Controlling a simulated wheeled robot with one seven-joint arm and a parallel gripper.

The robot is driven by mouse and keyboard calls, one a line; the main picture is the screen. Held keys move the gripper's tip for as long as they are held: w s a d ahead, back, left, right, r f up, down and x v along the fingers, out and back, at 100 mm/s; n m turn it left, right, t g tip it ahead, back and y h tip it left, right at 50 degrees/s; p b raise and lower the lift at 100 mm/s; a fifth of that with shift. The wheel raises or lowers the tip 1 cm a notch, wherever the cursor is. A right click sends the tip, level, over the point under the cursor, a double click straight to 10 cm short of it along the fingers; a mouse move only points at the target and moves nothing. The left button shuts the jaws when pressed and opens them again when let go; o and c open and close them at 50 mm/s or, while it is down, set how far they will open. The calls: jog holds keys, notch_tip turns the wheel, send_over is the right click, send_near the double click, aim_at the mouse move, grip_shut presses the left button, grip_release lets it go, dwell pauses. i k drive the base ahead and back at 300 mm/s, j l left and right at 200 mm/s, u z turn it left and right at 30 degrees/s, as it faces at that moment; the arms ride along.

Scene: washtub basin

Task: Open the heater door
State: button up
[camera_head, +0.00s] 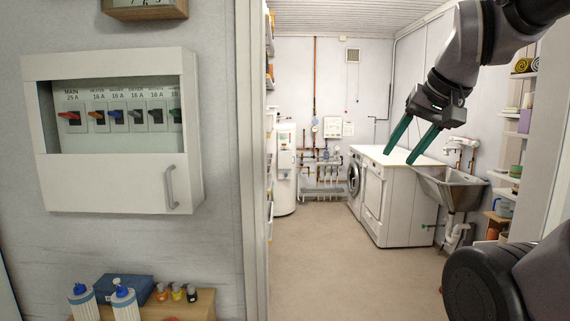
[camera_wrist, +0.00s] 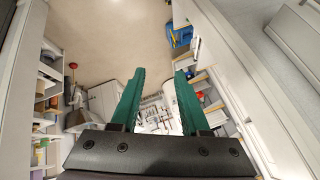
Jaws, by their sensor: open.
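The heater (camera_head: 284,172) is a tall white upright unit at the back left of the room beyond the doorway in the head view. A small panel shows on its front, but it is too small to tell a door or handle clearly. My gripper (camera_head: 400,157) is raised at the right of the head view, its two green fingers apart and empty, pointing down and left. It is well apart from the heater and nearer to me. In the wrist view my open gripper (camera_wrist: 160,74) has nothing between its fingers. I cannot make out the heater surely there.
A breaker box (camera_head: 115,130) with a shut lower cover hangs on the near left wall. Bottles (camera_head: 123,299) stand on a shelf below it. White washing machines (camera_head: 385,198) and a metal sink (camera_head: 450,185) line the right. The floor (camera_head: 320,260) through the doorway is clear.

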aim_at(284, 158)
jog(key=i+l+z, duration=0.25)
jog(key=i+l, duration=0.7)
jog(key=i+u, duration=0.1)
jog(key=i, duration=1)
jog(key=i+l+u, duration=0.1)
jog(key=i, duration=1)
jog(key=i+j, duration=0.1)
jog(key=i, duration=1.95)
jog(key=i+j+z, duration=0.1)
jog(key=i+j, duration=0.25)
jog(key=i, duration=0.25)
jog(key=i+j+z, duration=0.1)
jog(key=i+j, duration=0.3)
jog(key=i, duration=0.15)
jog(key=i+j+u, duration=0.1)
jog(key=j, duration=0.3)
jog(key=i+j+u, duration=0.1)
jog(key=i+j, duration=0.15)
jog(key=j, duration=0.1)
